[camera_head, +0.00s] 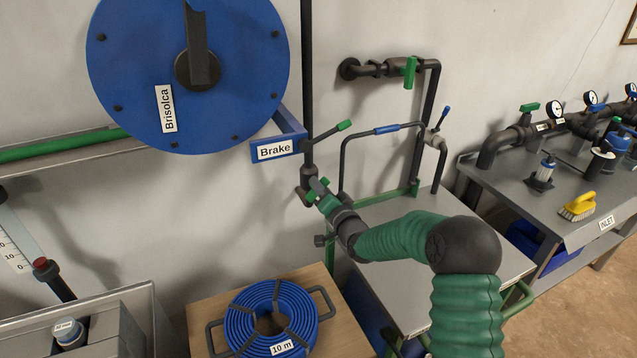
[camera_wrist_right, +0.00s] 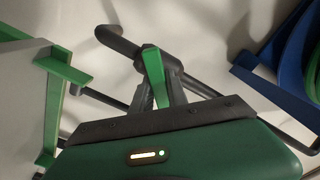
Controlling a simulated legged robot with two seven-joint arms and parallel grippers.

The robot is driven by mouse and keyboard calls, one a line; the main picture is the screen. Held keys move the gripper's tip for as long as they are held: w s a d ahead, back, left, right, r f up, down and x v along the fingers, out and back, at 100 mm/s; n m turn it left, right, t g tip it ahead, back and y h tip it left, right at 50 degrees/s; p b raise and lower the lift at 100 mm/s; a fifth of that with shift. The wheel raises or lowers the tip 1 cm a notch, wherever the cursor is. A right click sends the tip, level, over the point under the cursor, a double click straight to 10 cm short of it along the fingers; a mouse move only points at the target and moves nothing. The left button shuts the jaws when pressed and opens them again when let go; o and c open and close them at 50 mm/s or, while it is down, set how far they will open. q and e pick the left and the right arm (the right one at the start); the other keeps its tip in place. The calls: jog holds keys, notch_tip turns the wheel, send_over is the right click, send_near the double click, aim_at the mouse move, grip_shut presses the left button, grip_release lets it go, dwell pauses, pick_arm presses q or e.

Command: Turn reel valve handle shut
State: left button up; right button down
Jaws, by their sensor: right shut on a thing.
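The reel valve (camera_head: 308,178) sits at the foot of the dark vertical pipe, right of the big blue hose reel (camera_head: 230,95). Its green handle (camera_wrist_right: 153,78) stands between the dark fingers of my right gripper (camera_wrist_right: 160,92) in the wrist view, and the fingers are shut on it. In the head view my right gripper (camera_head: 317,192) reaches up to the valve from the lower right and hides much of it. Only small green parts show there, so the handle's exact angle is hard to tell. My left gripper is not in view.
A brake lever (camera_head: 330,133) with a green grip is just above the gripper, by the blue "Brake" bracket (camera_head: 277,149). A grey-topped cart (camera_head: 460,250) with a dark tube rail stands to the right. A coiled blue hose (camera_head: 243,318) lies on a wooden top below.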

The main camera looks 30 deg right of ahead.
jog(key=m, duration=0.2)
jog(key=m+p, duration=0.2)
jog(key=m, duration=0.1)
jog(key=shift+d+f+m, duration=0.25)
jog(key=shift+d+m, duration=0.05)
jog(key=shift+s+f+m+p, duration=0.15)
jog(key=shift+m+p, duration=0.2)
jog(key=shift+m, duration=0.55)
jog(key=shift+w+f+m+p, duration=0.15)
jog(key=shift+m+p, duration=0.15)
jog(key=shift+m, duration=0.6)
jog(key=shift+s+f, duration=0.1)
jog(key=c, duration=1.3)
grip_release()
jog(key=shift+c, duration=0.2)
jog(key=shift+o, duration=0.2)
jog(key=shift+d, duration=0.1)
jog(key=shift+s, duration=0.35)
jog(key=s+p, duration=0.1)
jog(key=s, duration=1.5)
jog(key=shift+a, duration=0.45)
